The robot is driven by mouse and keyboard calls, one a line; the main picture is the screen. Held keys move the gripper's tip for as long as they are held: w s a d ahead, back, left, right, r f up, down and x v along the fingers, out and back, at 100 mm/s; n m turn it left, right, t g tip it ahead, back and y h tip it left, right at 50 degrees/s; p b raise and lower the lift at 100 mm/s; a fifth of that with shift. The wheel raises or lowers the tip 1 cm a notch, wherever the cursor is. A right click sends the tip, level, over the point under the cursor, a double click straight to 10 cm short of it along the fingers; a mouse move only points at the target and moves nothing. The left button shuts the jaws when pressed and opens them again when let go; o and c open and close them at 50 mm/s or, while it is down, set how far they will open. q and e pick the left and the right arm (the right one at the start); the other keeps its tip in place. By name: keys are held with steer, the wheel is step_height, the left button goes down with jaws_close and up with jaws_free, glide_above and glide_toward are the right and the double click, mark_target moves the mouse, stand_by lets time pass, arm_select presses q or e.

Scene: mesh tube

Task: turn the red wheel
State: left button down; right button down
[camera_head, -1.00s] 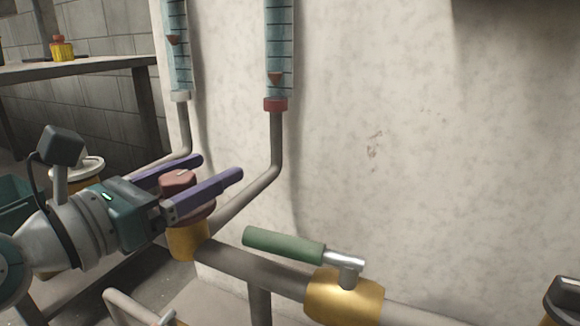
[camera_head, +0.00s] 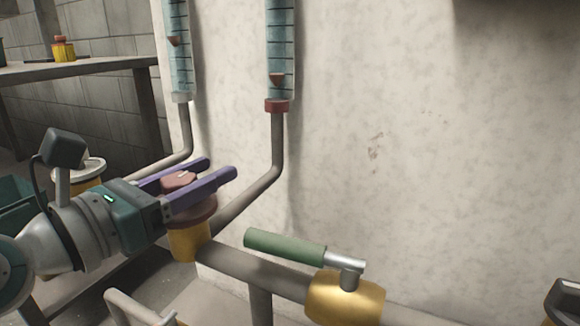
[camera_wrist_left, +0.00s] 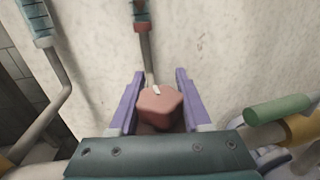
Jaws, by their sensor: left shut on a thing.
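The red wheel (camera_head: 180,181) sits on top of a yellow valve body (camera_head: 188,240) on the grey pipe, in front of the pale wall. Its raised reddish block has a small white mark on top. My left gripper (camera_head: 221,169) reaches in from the left, its two purple fingers on either side of the block. It is shut on the red wheel. In the left wrist view the red wheel (camera_wrist_left: 160,106) lies between the purple fingers, with its lower part hidden by the gripper body.
A green-handled lever (camera_head: 285,245) on a yellow valve (camera_head: 344,299) is to the right of the wheel. Two gauge tubes with orange markers, one with a red collar (camera_head: 276,105), rise behind. A shelf (camera_head: 75,68) with a yellow item stands at the left.

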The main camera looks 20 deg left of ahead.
mark_target(176, 173)
arm_select(q)
steer(key=shift+r+n+y+p, duration=0.2)
steer(key=shift+n+y+p, duration=0.15)
steer(key=shift+p, duration=0.3)
steer(key=n+y+p, duration=0.1)
steer(key=y+p, duration=0.1)
steer(key=a+n+y+p, duration=0.1)
steer(key=n+y+p, duration=0.1)
steer(key=shift+y, duration=0.25)
steer(key=n+y, duration=0.2)
steer(key=y, duration=0.1)
steer(key=a+n+g+y+p, duration=0.1)
steer(key=n+y, duration=0.1)
steer(key=y, duration=0.1)
steer(key=shift+s+f+y, duration=0.1)
steer(key=shift+f+y, duration=0.1)
steer(key=shift+y, duration=0.1)
steer(key=shift+s+a+n+g+y+b, duration=0.1)
steer(key=shift+a+n+g+y+b, duration=0.1)
steer(key=shift+n+g+y, duration=0.55)
steer(key=shift+s+a+n+g+y+b, duration=0.2)
steer(key=shift+n+g+y, duration=0.35)
steer(key=shift+y, duration=0.35)
steer(key=shift+s+a+n+g+y+b, duration=0.1)
steer(key=shift+a+n+g+y+b, duration=0.1)
steer(key=shift+n+g+y, duration=0.55)
steer(key=shift+y, duration=0.3)
steer(key=shift+c, duration=1.8)
jaws_free()
